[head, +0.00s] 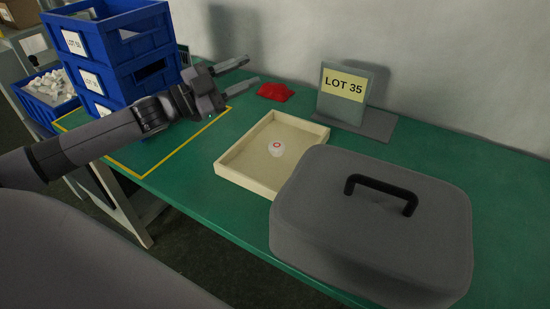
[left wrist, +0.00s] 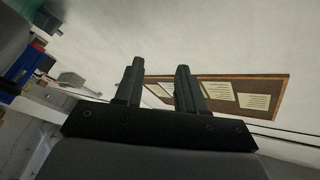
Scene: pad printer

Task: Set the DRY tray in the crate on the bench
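My left gripper (head: 248,72) is open and empty in the head view. It is raised in front of the stacked blue crates and points to the right. In the left wrist view its two fingers (left wrist: 158,88) stand apart with nothing between them. Three blue crates (head: 120,55) with LOT labels stand stacked on the green bench at the back left. A shallow cream tray (head: 226,175) lies on the bench, with one white round piece (head: 277,149) with a red ring in it. I see no DRY label on it. My right gripper is not in view.
A grey lidded case (head: 370,225) with a black handle stands at the front right of the tray. A LOT 35 sign (head: 343,87) and a red object (head: 274,92) are behind the tray. A yellow outline (head: 185,148) marks the bench around the crates. Another blue bin (head: 42,100) holds white pieces.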

